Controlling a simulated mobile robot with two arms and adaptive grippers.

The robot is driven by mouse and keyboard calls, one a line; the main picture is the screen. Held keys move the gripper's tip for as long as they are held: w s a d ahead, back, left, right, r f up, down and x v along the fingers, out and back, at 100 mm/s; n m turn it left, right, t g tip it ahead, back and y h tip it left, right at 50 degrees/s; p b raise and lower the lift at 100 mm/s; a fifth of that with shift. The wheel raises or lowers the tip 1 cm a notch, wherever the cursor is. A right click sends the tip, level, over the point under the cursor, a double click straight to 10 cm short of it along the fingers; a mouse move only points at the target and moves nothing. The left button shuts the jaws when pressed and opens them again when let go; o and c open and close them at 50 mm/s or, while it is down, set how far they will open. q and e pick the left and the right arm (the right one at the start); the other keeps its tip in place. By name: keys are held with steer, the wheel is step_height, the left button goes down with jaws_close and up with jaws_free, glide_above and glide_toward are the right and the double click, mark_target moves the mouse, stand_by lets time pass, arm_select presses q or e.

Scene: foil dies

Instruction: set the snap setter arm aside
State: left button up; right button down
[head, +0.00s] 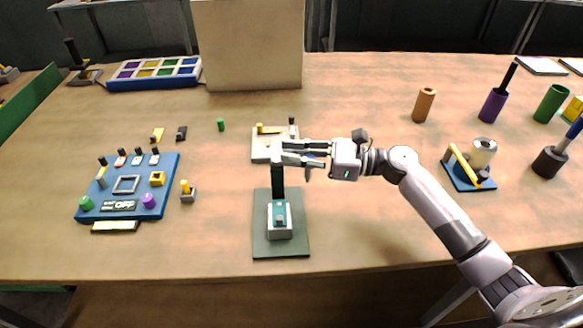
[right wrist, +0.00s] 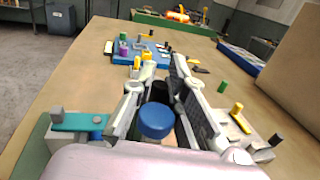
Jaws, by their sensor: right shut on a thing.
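The snap setter stands on a dark green plate (head: 262,245) near the table's front middle. It has a grey block with a teal top (head: 280,218) and a dark upright arm (head: 278,182) behind the block. My right gripper (head: 283,152) reaches in from the right at the top of that upright. In the right wrist view its fingers (right wrist: 160,112) are shut around a dark piece with a round blue cap (right wrist: 156,121). This appears to be the arm's upper end; the fingers hide the exact contact. The teal part also shows in the wrist view (right wrist: 75,122). My left gripper is out of view.
A pale board with a yellow lever (head: 262,145) lies just behind the gripper. A blue tray of small parts (head: 165,201) is at the left. A blue stand with a roll (head: 470,180) is at the right. The table between plate and stand is clear.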

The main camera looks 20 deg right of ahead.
steer(key=shift+w+d+f+n+g+y+b, duration=0.1)
steer(key=shift+w+d+n+g+y+b, duration=0.1)
steer(key=shift+n+g+y+b, duration=0.4)
steer(key=shift+w+d+n+g+y+b, duration=0.1)
steer(key=shift+w+n+g+y+b, duration=0.1)
steer(key=shift+n+g, duration=0.65)
steer(key=shift+g, duration=0.55)
steer(key=c, duration=1.6)
jaws_free()
steer(key=shift+d, duration=0.1)
steer(key=v, duration=1.2)
